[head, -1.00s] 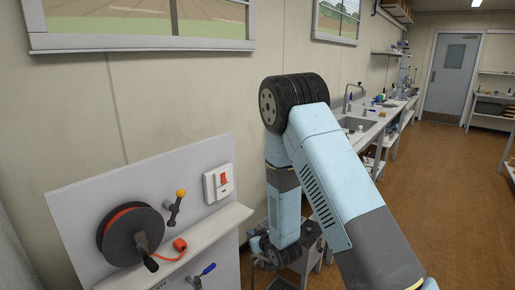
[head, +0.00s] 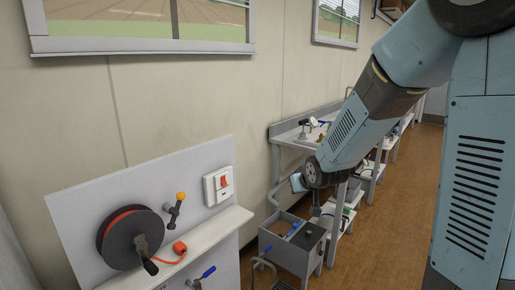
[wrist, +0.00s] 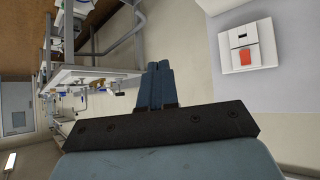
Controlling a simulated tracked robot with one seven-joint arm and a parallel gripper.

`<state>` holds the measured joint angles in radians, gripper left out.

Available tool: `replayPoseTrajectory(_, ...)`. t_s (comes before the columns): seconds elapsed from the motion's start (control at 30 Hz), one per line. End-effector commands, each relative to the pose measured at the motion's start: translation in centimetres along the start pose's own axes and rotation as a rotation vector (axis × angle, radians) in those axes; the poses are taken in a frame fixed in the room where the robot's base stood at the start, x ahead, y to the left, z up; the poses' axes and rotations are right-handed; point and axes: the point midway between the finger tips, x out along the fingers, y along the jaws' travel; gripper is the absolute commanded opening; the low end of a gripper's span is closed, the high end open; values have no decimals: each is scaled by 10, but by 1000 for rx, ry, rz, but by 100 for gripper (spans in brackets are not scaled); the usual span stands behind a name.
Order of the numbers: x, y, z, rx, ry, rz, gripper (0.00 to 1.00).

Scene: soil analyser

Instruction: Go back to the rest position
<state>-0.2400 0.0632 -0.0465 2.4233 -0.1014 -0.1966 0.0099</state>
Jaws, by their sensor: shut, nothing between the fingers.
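My gripper (wrist: 158,84) shows in the wrist view with its two blue fingers together and nothing between them. It is in free air, apart from the wall switch with a red rocker (wrist: 246,56) to its right in that view. In the head view my arm reaches in from the right and bends down toward the middle. Its wrist end is above the grey metal bin; the fingers are not clear there.
A panel at the left carries a hose reel (head: 130,238), an orange-topped valve (head: 175,210) and a red switch (head: 222,183). A grey bin (head: 292,248) stands on the floor beside it. Benches (head: 300,135) run along the wall. Brown floor (head: 385,225) is open at the right.

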Motion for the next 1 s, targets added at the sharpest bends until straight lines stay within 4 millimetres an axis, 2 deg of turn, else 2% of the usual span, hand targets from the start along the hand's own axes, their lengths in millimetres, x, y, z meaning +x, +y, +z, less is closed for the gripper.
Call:
replayPoseTrajectory(0.03, -16, 6, -3, 11, -7, 10, 0)
replayPoseTrajectory(0.17, -53, 19, -2, 39, -50, 32, 0)
replayPoseTrajectory(0.47, -140, 40, 12, 105, -146, 73, 0)
replayPoseTrajectory(0.73, -219, 46, 39, 165, -233, 100, 0)
replayPoseTrajectory(1.0, -290, 42, 75, 220, -315, 118, 0)
